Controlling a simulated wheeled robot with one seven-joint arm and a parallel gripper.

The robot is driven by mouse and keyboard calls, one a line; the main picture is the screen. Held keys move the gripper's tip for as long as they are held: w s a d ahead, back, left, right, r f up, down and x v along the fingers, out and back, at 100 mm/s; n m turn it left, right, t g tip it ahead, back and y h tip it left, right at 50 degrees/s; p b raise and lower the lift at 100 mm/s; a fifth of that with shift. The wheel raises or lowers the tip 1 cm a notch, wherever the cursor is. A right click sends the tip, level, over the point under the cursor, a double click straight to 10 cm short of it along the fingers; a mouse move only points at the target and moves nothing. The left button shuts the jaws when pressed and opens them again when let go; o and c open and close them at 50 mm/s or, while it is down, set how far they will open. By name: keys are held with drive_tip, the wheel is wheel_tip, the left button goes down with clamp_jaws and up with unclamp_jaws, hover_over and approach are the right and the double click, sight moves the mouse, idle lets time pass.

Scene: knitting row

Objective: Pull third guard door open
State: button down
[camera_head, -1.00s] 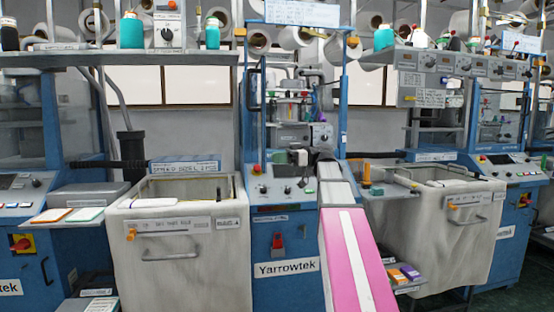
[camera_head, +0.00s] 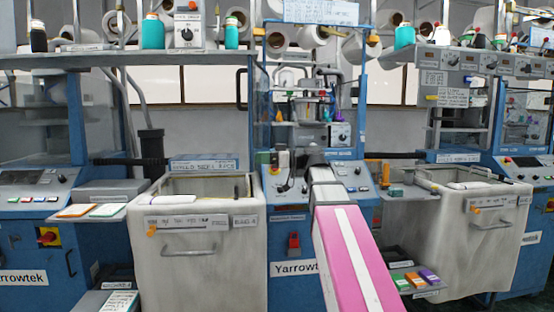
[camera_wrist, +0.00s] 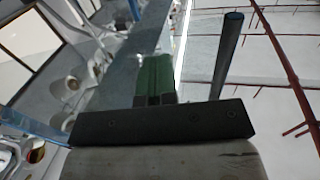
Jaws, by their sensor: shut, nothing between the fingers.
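The middle machine's guard door (camera_head: 259,110) is a narrow clear panel with a blue edge, seen nearly edge-on. It appears swung open at the left of the machine's opening. A dark bar handle (camera_head: 240,88) stands on its left side. My gripper (camera_head: 283,159) is in front of the middle machine, below and right of the handle and apart from it. In the wrist view my green fingers (camera_wrist: 154,75) are together and empty. A dark round bar (camera_wrist: 228,55), which looks like a handle, stands to their right without touching.
A pale bin (camera_head: 204,255) stands left of the middle machine and another bin (camera_head: 490,245) right of it. A shelf (camera_head: 130,60) with bottles runs above on the left. Small coloured boxes (camera_head: 415,281) sit low at the right.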

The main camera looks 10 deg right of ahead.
drive_tip(key=w+a+m+t+h, duration=0.1)
drive_tip(key=w+a+m+t, duration=0.1)
drive_tip(key=a, duration=0.8)
drive_tip(key=w+a+m+t+h, duration=0.2)
drive_tip(key=w+a+t, duration=0.2)
drive_tip(key=a, duration=0.6)
drive_tip(key=w, duration=0.2)
drive_tip(key=shift+w+m+t, duration=0.4)
